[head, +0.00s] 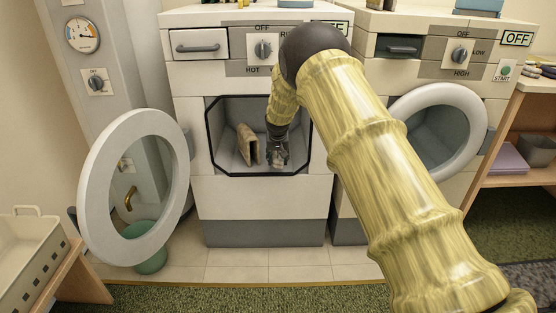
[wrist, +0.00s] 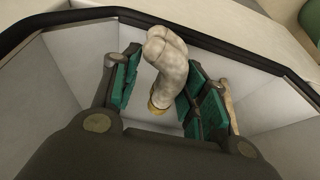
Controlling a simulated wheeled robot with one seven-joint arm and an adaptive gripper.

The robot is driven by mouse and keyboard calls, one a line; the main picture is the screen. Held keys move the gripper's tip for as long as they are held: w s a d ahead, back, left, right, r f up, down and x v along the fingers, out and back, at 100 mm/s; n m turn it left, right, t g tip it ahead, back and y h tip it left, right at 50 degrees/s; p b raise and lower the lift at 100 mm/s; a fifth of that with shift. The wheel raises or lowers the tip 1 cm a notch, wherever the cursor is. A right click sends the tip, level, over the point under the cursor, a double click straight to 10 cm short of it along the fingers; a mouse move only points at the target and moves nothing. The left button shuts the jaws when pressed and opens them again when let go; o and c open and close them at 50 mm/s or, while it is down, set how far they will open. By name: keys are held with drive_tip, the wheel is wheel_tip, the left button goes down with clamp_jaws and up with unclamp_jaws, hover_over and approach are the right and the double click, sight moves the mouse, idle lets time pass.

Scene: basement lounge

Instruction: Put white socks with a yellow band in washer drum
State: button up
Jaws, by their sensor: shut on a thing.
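The white socks (wrist: 172,62), a rolled bundle with a yellow band (wrist: 158,108) at one end, are between the green pads of my gripper (wrist: 158,85) in the wrist view. My gripper (head: 278,158) is shut on them inside the mouth of the left machine's grey drum (head: 225,120). In the head view the socks are small and hard to make out. The drum has a black angular rim, and its round white door (head: 100,225) stands open to the left. The drum floor directly under the socks is partly hidden by my gripper.
A tan, folded-looking item (head: 247,145) stands in the drum just left of my gripper. A white basket (head: 22,250) sits at lower left. A green round object (head: 150,260) lies behind the left door.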

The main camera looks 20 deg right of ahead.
drive_tip(key=w, duration=0.2)
drive_tip(key=w+d+b, duration=0.1)
drive_tip(key=w, duration=0.1)
drive_tip(key=w+d, duration=0.1)
drive_tip(key=w, duration=0.1)
drive_tip(key=shift+f, duration=0.4)
drive_tip(key=shift+f+b, duration=0.9)
drive_tip(key=shift+f, duration=0.75)
drive_tip(key=shift+f, duration=0.15)
drive_tip(key=o, duration=1.1)
